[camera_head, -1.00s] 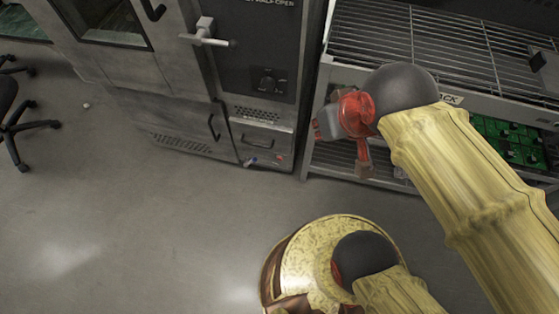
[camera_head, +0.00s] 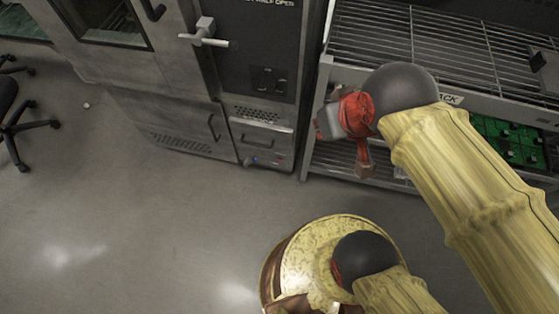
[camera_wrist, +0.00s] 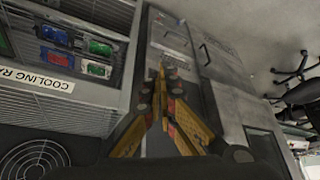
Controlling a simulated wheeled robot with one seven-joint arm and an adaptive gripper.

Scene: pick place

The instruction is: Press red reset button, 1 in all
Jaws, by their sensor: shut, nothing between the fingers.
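A small red spot, apparently the red reset button (camera_head: 278,157), shows on the low front panel of the grey metal machine (camera_head: 180,120), near its bottom right corner. My gripper (camera_wrist: 162,72) is shut and empty in the wrist view, its yellow and dark fingers meeting at the tips. The fingertips point toward the machine's front, apart from the button as far as I can tell. I cannot make out the button in the wrist view; the fingers may hide it. In the head view my arm's end is above and to the right of the button, before the rack.
A wire rack (camera_head: 430,40) with green circuit boards (camera_head: 510,140) stands right of the machine, close to my arm. A handle (camera_head: 205,34) juts from the machine. A black chair (camera_head: 15,120) is at the far left. The floor before the machine is clear.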

